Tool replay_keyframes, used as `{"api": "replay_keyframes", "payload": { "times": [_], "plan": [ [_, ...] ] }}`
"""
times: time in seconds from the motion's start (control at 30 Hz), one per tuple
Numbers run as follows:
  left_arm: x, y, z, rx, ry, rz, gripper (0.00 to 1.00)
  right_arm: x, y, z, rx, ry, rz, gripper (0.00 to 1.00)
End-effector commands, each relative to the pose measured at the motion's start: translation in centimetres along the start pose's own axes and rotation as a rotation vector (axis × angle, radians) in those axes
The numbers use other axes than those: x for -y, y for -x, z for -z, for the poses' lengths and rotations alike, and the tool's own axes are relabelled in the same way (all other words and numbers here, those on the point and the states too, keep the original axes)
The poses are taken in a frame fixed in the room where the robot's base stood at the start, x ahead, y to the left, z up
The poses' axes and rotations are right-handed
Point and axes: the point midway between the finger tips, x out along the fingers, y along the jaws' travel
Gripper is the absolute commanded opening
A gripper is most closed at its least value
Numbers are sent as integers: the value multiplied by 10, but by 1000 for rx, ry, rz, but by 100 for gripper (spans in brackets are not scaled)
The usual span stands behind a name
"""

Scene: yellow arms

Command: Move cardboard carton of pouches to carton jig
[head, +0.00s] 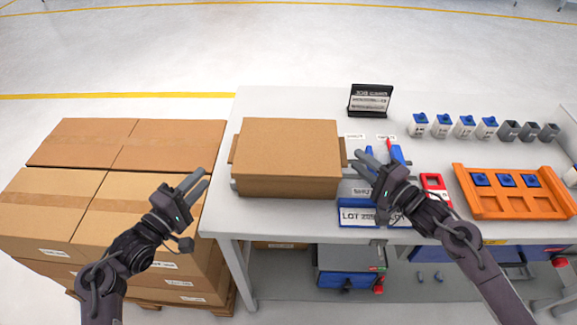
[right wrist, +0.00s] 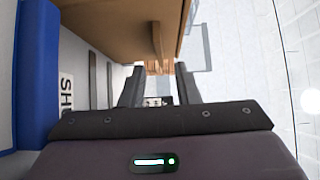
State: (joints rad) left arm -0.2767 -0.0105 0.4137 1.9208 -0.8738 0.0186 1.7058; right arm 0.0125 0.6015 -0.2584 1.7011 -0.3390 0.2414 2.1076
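A closed brown cardboard carton (head: 288,150) sits near the left end of the white table, with a narrow tab on each short side. My left gripper (head: 204,179) is open and empty, left of the carton over the box stack. My right gripper (head: 360,162) is open beside the carton's right end, close to the tab. In the right wrist view its two fingers (right wrist: 160,88) are apart with nothing clamped. Grey edges show under the carton; I cannot tell whether they are the carton jig.
Stacked boxes (head: 140,195) stand left of the table. Blue parts (head: 394,150) and a blue-framed label plate (head: 372,215) lie around my right gripper. An orange tray (head: 515,208), a black sign (head: 370,101) and several small containers (head: 466,127) occupy the right and back.

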Motion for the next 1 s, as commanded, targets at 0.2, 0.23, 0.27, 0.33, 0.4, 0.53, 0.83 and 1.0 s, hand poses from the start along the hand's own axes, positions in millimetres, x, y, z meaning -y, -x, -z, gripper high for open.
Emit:
{"api": "replay_keyframes", "payload": {
  "times": [0.2, 0.23, 0.27, 0.33, 0.4, 0.53, 0.83, 1.0],
  "plan": [
    [0, 0, 0, 0, 0, 0, 29, -1, 45, -1, 0, -1, -3, 29],
    [0, 0, 0, 0, 0, 0, 29, -1, 50, -1, 0, 0, -3, 29],
    [0, 0, 0, 0, 0, 0, 29, -1, 54, -1, 1, 1, -3, 29],
    [0, 0, 0, 0, 0, 0, 29, -1, 63, 0, 0, 0, -2, 29],
    [0, 0, 0, 0, 0, 0, 29, 0, 68, -1, 1, 0, -1, 29],
    [0, 0, 0, 0, 0, 0, 29, 0, 74, -1, 1, 1, 0, 29],
    [0, 0, 0, 0, 0, 0, 29, 0, 74, 0, 1, 1, 1, 29],
    [0, 0, 0, 0, 0, 0, 29, 0, 74, 0, 1, 1, 1, 29]
  ]
}}
